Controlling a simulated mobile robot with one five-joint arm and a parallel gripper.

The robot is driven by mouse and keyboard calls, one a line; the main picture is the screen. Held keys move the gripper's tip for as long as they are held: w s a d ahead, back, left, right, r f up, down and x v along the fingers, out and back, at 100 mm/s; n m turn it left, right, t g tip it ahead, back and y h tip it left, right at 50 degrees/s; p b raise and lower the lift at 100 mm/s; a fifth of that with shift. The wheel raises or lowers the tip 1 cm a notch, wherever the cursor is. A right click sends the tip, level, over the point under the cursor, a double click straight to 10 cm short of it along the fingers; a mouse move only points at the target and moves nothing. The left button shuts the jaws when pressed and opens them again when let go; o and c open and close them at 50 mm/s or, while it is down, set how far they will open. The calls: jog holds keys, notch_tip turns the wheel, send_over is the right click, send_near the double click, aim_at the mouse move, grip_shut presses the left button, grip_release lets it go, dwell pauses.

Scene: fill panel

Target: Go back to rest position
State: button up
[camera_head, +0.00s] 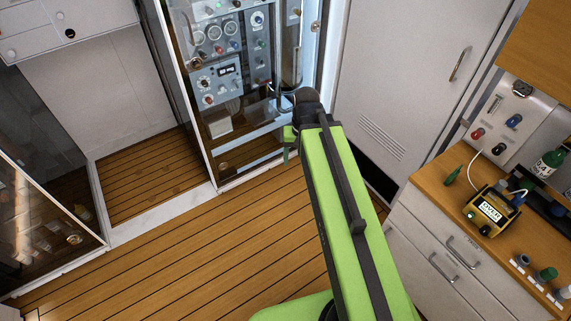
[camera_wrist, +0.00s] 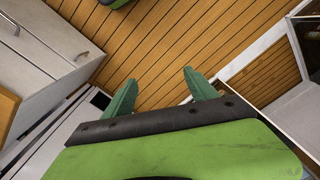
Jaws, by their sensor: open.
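My green arm reaches away from the base in the head view, toward the lit panel cabinet (camera_head: 235,90) with gauges, knobs and a small display. My gripper (camera_head: 290,142) is at its far end, mostly hidden by the dark wrist joint. In the wrist view my gripper (camera_wrist: 160,88) shows two green fingers spread apart, with nothing between them. Wooden floor lies beyond the fingers.
A grey locker door (camera_head: 410,75) stands right of the arm. A wooden-topped counter (camera_head: 430,190) at the right holds a yellow meter (camera_head: 491,211) and a green bottle (camera_head: 548,164). A glass-fronted cabinet (camera_head: 40,215) stands at left. The wooden floor (camera_head: 200,255) is clear.

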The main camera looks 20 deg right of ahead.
jog(key=a+n, duration=0.1)
jog(key=a, duration=0.1)
jog(key=a+n, duration=0.1)
jog(key=s+a+n, duration=0.1)
jog(key=a, duration=0.1)
jog(key=shift+a, duration=0.35)
dwell(0.7)
